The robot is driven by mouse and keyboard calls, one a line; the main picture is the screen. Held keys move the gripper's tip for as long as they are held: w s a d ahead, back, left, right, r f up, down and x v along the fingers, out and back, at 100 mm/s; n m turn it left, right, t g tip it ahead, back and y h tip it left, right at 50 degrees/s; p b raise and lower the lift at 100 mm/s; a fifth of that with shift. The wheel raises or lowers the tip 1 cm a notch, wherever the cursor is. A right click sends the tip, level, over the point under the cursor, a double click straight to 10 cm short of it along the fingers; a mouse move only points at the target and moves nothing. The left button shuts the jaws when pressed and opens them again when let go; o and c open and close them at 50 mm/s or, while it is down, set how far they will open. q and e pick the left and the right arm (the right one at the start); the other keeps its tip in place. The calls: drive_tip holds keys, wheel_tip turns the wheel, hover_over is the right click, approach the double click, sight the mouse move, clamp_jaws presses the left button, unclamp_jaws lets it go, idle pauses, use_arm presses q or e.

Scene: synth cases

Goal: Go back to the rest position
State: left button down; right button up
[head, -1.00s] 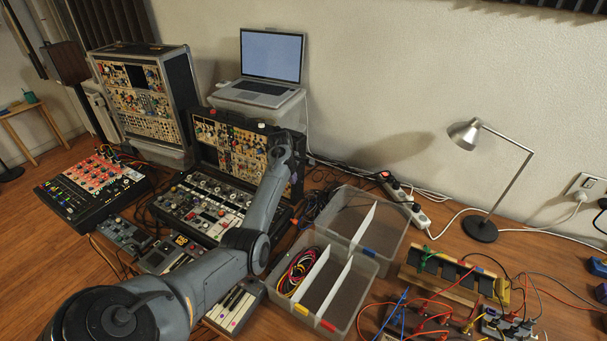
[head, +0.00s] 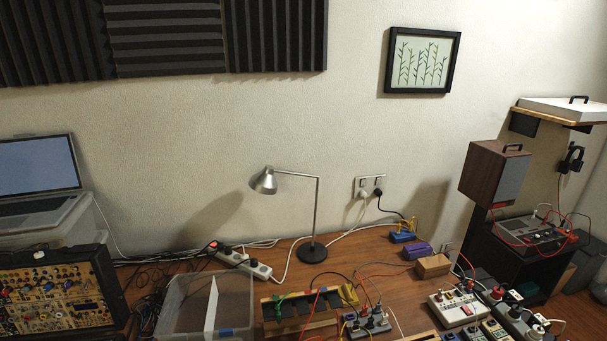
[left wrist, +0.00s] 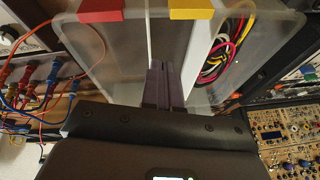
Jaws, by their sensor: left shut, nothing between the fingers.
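My left gripper (left wrist: 157,84) shows only in the left wrist view. Its two dark fingers are together with nothing between them. It is in front of or over the clear divided bin (left wrist: 120,65), near a white divider (left wrist: 192,45); I cannot tell its exact height. The bin has a red tab (left wrist: 101,10) and a yellow tab (left wrist: 190,8) on its rim. Coiled red, yellow and white cables (left wrist: 222,55) lie in the compartment to the right of the fingers. Neither arm shows in the head view, and my right gripper is in no view.
In the head view, a clear bin (head: 178,305) stands on the table beside a wooden rack (head: 268,308). A desk lamp (head: 315,215) and a power strip (head: 245,262) stand behind. A modular synth case (head: 60,290) is at the left. Patch cables (left wrist: 45,90) lie left of the gripper.

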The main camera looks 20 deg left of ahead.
use_arm(q)
drive_tip(key=s+d+r+m+h+p, duration=0.1)
drive_tip(key=s+d+r+m+h, duration=0.15)
drive_tip(key=s+d, duration=0.45)
drive_tip(key=s+d+r+m+h, duration=0.1)
drive_tip(key=s+d+r+m, duration=0.3)
drive_tip(key=d, duration=0.5)
wheel_tip(320, 180, up, 22)
drive_tip(key=p, duration=2.4)
drive_tip(key=shift+s+r, duration=0.2)
drive_tip(key=shift+r, duration=0.05)
drive_tip(key=shift+n+y, duration=0.25)
